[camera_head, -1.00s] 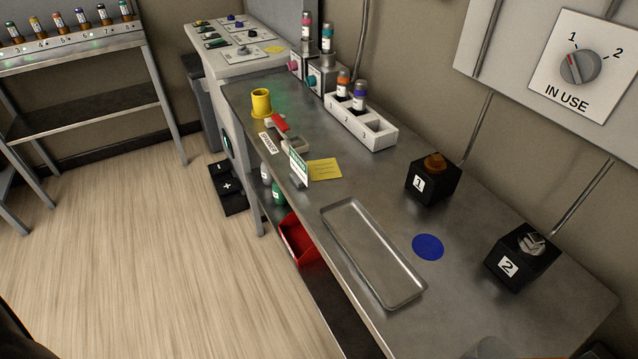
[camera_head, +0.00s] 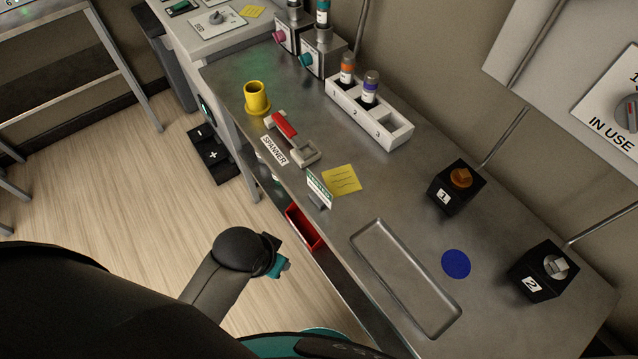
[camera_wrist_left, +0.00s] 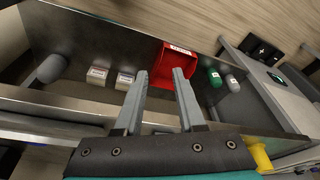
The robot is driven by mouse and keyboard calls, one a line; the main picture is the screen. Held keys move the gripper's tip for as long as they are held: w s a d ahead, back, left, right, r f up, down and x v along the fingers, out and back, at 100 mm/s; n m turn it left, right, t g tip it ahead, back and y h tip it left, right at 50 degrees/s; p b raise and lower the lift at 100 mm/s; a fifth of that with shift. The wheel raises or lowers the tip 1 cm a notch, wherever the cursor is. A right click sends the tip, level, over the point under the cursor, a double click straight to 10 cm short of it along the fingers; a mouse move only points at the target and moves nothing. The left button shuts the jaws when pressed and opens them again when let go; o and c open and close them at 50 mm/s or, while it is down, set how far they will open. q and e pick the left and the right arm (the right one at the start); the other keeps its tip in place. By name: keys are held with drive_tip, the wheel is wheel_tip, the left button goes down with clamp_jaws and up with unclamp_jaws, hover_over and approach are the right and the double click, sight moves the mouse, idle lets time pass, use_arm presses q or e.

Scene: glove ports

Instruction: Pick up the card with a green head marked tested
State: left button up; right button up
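A white card with a green head (camera_head: 319,188) stands upright in a small dark holder near the front edge of the steel bench, beside a yellow note. The lettering on its head is too small to read. My left gripper (camera_head: 284,266) is out in front of the bench edge, over the floor side, apart from the card. In the left wrist view its two fingers (camera_wrist_left: 160,74) are spread with nothing between them. I cannot make out the card in that view. My right gripper is not in view.
A red bin (camera_wrist_left: 178,68) is on the shelf below the bench, with green and grey bottles beside it. On the bench are a red-handled tool (camera_head: 290,132), yellow cup (camera_head: 257,98), yellow note (camera_head: 342,180), empty metal tray (camera_head: 405,278) and white rack (camera_head: 370,112).

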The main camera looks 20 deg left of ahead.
use_arm(q)
wheel_tip(320, 180, up, 8)
drive_tip(key=w+d+m+p, duration=0.1)
drive_tip(key=w+d+p, duration=0.1)
wheel_tip(320, 180, up, 12)
drive_tip(key=m+g+p, duration=0.1)
drive_tip(key=m+g, duration=0.2)
drive_tip(key=m, duration=1.9)
hover_over(319, 182)
wheel_tip(319, 182, down, 10)
drive_tip(key=shift+w+f, duration=0.1)
drive_tip(key=shift+w, duration=0.05)
wheel_tip(319, 182, down, 4)
drive_tip(key=shift+r, duration=0.1)
drive_tip(key=shift+f, duration=0.65)
drive_tip(key=shift+f, duration=0.2)
